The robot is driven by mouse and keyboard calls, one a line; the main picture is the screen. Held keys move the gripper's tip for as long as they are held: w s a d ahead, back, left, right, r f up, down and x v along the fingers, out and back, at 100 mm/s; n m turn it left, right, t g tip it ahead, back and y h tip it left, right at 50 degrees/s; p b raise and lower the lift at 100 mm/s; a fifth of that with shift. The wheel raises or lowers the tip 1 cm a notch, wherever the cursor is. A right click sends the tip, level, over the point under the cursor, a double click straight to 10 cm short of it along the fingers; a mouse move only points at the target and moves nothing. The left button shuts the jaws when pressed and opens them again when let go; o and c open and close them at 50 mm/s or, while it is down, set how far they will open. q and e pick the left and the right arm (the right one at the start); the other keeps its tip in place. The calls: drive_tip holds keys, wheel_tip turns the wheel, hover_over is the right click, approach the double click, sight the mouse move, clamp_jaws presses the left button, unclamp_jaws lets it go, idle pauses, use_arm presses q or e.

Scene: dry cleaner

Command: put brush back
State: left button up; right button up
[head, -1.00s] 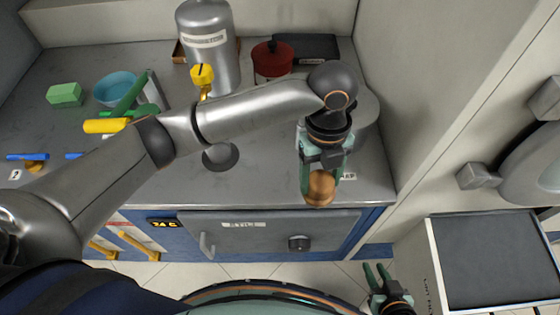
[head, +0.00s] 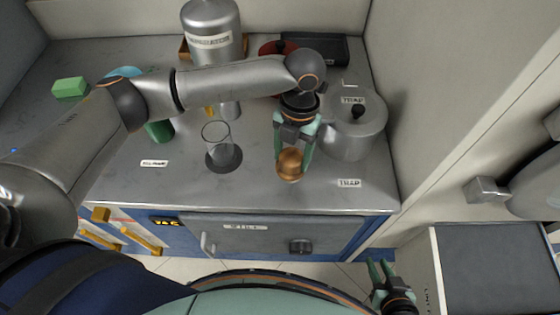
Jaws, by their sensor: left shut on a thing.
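My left gripper (head: 293,157) is shut on a round copper-brown thing (head: 290,167), held over the front part of the grey counter. It may be the brush or its wooden part; no bristles show, and I cannot tell whether it touches the counter. My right gripper (head: 381,272) hangs low at the bottom, in front of the cabinet. Its two fingers are apart with nothing between them.
A silver lidded pot (head: 352,130) stands just right of my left gripper. A metal canister (head: 213,40), red pot (head: 276,50) and green block (head: 70,88) stand farther back. White labels (head: 349,183) lie on the counter.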

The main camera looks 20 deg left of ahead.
sight(280, 164)
use_arm(q)
drive_tip(key=shift+w+a+f, duration=0.2)
drive_tip(key=shift+a+f, duration=0.25)
drive_tip(key=shift+f, duration=0.1)
drive_tip(key=shift+w+a+f, duration=0.15)
drive_tip(key=shift+a+f, duration=0.25)
drive_tip(key=shift+f, duration=0.15)
drive_tip(key=f, duration=0.1)
drive_tip(key=a+f, duration=0.1)
drive_tip(key=f, duration=0.2)
drive_tip(key=shift+w+a+f, duration=0.2)
drive_tip(key=shift+w, duration=0.05)
drive_tip(key=shift+f, duration=0.2)
drive_tip(key=shift+f, duration=0.15)
drive_tip(key=o, duration=1.2)
drive_tip(key=r, duration=0.4)
drive_tip(key=w+r, duration=0.1)
drive_tip(key=r, duration=0.7)
drive_tip(key=shift+w+d+r, duration=0.2)
